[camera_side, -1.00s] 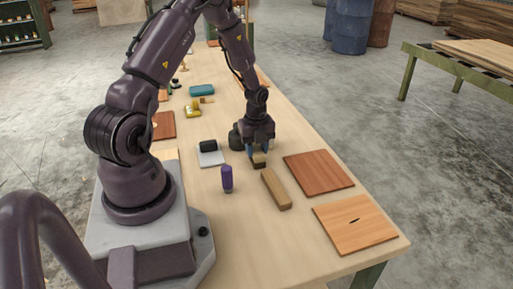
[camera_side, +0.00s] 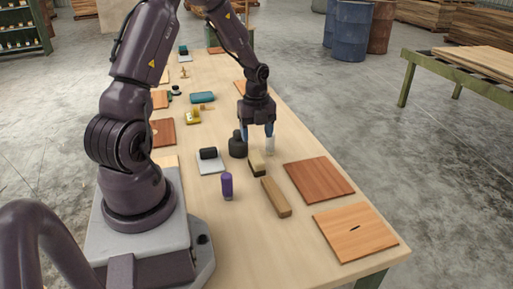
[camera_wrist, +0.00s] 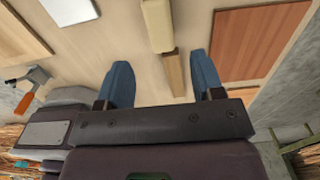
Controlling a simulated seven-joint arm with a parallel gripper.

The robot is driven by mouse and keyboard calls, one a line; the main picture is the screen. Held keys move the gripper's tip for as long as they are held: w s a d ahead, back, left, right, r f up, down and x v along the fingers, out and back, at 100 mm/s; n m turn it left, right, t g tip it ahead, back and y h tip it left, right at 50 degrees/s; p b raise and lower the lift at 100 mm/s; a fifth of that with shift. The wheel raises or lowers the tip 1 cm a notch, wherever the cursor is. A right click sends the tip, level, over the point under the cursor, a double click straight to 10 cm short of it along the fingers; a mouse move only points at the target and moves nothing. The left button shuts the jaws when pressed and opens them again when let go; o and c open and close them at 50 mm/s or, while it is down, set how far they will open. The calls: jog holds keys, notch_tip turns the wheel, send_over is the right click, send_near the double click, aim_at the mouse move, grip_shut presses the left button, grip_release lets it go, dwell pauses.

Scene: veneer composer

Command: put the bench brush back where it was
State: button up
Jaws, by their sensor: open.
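The bench brush (camera_side: 257,163), a short block with a pale top and a darker lower edge, lies on the bench in the side view. My gripper (camera_side: 257,139) is above and slightly behind it, with its blue fingers spread apart and nothing between them. The brush appears clear of the fingers. In the wrist view, my open gripper (camera_wrist: 164,85) has its two blue fingers wide apart. A cream block and a brown block show beyond them there; I cannot tell for sure which is the brush.
A long wooden block (camera_side: 276,196) lies in front of the brush. A dark round object (camera_side: 238,145) and a whitish upright item (camera_side: 270,146) stand close to my fingers.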

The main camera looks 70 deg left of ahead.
jog(key=d+r+n+t+y, duration=0.1)
jog(key=d+r+n, duration=0.3)
jog(key=d+r, duration=0.4)
jog(key=d+r+n+t+y, duration=0.1)
jog(key=d+r+n, duration=0.35)
jog(key=r, duration=0.55)
jog(key=s+d+r+n+t+h, duration=0.2)
jog(key=s+d+r+n, duration=0.4)
jog(key=s+d+n, duration=0.3)
jog(key=d+t, duration=0.1)
jog(key=d, duration=0.2)
jog(key=shift+s+t, duration=0.3)
jog(key=shift+s, duration=0.1)
